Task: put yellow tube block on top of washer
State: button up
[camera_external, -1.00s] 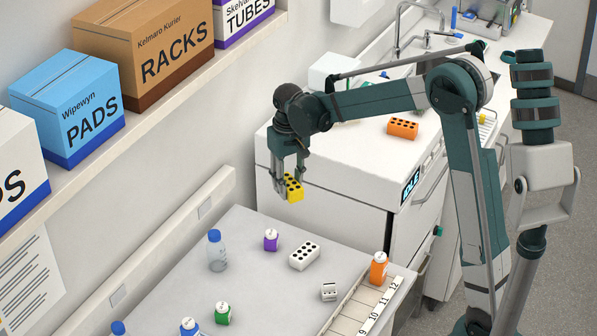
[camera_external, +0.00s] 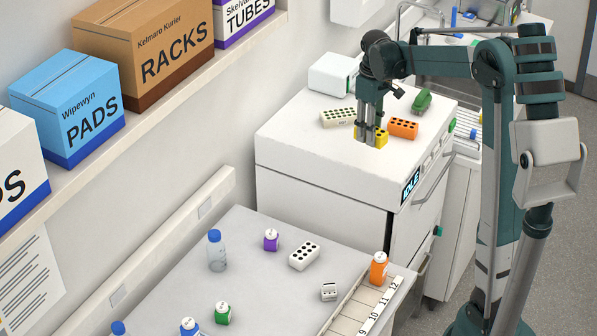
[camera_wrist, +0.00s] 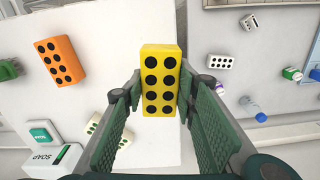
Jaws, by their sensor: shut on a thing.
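The yellow tube block (camera_external: 381,137), with rows of black holes, is between the fingers of my gripper (camera_external: 368,138), which is shut on it. In the wrist view the yellow block (camera_wrist: 161,80) sits between the fingertips (camera_wrist: 160,90). The washer (camera_external: 310,150) is the white cabinet with a display on its front edge; its top also shows in the wrist view (camera_wrist: 110,50). The block is over the washer top, at or very close to its surface. I cannot tell whether it touches.
On the washer top, an orange block (camera_external: 403,128) stands close right of the yellow one, a cream block (camera_external: 338,117) lies left, and a green object (camera_external: 421,102) and a white box (camera_external: 332,74) are behind. The washer's front left top is clear. Bottles stand on the lower bench (camera_external: 190,275).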

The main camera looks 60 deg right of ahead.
jog(key=s+d, duration=0.1)
jog(key=s+d+r, duration=0.1)
jog(key=shift+s+r+n, duration=0.3)
jog(key=shift+f, duration=0.1)
jog(key=p, duration=0.1)
send_over(380, 163)
jog(key=shift+f, duration=2.85)
jog(key=shift+f, duration=0.1)
jog(key=shift+f+p, duration=0.4)
jog(key=shift+f, duration=1.55)
jog(key=shift+f, duration=0.2)
jog(key=o, duration=0.9)
jog(key=shift+o, duration=0.2)
